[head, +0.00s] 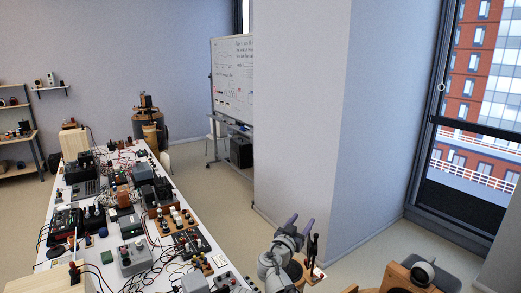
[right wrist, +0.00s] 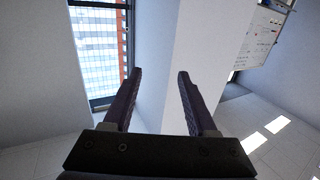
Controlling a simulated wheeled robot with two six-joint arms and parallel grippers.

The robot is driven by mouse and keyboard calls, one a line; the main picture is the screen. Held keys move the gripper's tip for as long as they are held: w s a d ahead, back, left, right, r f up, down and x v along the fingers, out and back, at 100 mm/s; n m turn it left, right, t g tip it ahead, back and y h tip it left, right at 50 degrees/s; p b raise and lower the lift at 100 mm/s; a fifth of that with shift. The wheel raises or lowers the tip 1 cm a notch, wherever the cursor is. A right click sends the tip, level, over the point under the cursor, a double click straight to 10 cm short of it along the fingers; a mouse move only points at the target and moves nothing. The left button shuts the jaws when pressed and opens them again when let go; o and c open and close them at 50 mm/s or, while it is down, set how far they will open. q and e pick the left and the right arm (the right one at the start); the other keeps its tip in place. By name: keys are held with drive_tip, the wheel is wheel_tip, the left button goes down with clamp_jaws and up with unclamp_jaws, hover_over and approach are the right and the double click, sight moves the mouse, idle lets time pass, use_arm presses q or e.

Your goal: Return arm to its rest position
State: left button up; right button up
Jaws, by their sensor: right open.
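My right gripper (head: 300,225) is raised in front of the pale pillar in the head view, at the lower middle. Its two purple fingers point up and stand apart. In the right wrist view the gripper (right wrist: 160,85) is open, with nothing between its fingers. The right arm comes up from the bottom edge of the head view. My left gripper is not in the head view.
A long white table (head: 172,212) crowded with electronics and cables runs along the left. A wooden box with a round dark part (head: 422,272) stands at the lower right. The pillar (head: 295,110) rises behind the gripper. A whiteboard (head: 232,80) stands farther back.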

drive_tip(key=s+d+f+g+y, duration=0.1)
drive_tip(key=s+d+f+g, duration=0.45)
drive_tip(key=f, duration=0.25)
drive_tip(key=s+d+f+g+y, duration=0.1)
drive_tip(key=s+d+f+g, duration=0.35)
drive_tip(key=s+f, duration=0.2)
drive_tip(key=s+a+f+n+g+y, duration=0.2)
drive_tip(key=s+a+f+n+y, duration=0.15)
drive_tip(key=s, duration=0.25)
drive_tip(key=s+a+f+n+g+y, duration=0.2)
drive_tip(key=s+f+g+y, duration=0.15)
drive_tip(key=s, duration=0.25)
use_arm(q)
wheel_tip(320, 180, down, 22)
drive_tip(key=b, duration=2.2)
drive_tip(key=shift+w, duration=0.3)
use_arm(e)
drive_tip(key=s+a+f+n, duration=0.1)
drive_tip(key=s+a+f, duration=0.1)
drive_tip(key=f, duration=0.5)
drive_tip(key=s+a+f+n+h, duration=0.1)
drive_tip(key=s+a+f, duration=0.1)
drive_tip(key=a+f, duration=0.3)
drive_tip(key=s+a+f+n, duration=0.2)
drive_tip(key=a+f, duration=0.2)
drive_tip(key=f, duration=0.6)
drive_tip(key=shift+a+f, duration=0.2)
